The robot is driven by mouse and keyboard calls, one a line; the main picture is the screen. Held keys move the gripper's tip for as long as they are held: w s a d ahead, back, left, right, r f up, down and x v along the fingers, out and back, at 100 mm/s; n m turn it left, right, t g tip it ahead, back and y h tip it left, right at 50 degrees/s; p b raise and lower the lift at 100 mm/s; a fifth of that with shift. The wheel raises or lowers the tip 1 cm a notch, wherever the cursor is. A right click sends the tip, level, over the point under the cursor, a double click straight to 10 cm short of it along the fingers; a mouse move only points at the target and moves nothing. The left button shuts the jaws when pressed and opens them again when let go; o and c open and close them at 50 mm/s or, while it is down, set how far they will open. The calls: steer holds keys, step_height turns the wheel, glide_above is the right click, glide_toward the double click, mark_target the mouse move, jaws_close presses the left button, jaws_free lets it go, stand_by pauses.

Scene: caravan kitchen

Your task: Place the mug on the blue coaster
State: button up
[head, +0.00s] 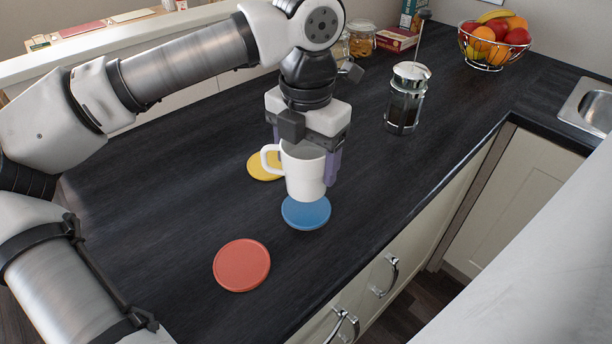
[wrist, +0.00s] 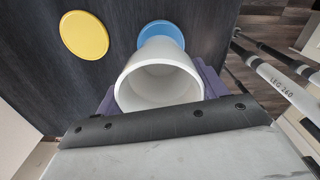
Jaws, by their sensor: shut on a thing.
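A white mug (head: 304,173) is held upright in my gripper (head: 332,165), with its handle to the left. In the wrist view the mug (wrist: 158,80) sits between the two purple fingers, its open top toward the camera. The blue coaster (head: 306,213) lies flat on the dark counter, below the mug in the head view. The mug hides part of its far side. In the wrist view the blue coaster (wrist: 163,31) shows just beyond the mug's edge. The mug appears above the coaster; the exact gap is hard to tell.
A yellow coaster (head: 262,167) lies behind and left of the mug. A red coaster (head: 242,265) lies nearer, to the left. A French press (head: 407,98) and a fruit basket (head: 494,47) stand farther back on the right. The counter's front edge (head: 420,190) runs close on the right.

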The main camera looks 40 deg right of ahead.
mark_target(306, 181)
steer(key=shift+f, duration=2.35)
steer(key=shift+f, duration=0.15)
steer(key=o, duration=1.1)
steer(key=shift+o, duration=0.2)
step_height(306, 181, up, 12)
steer(key=shift+r, duration=0.2)
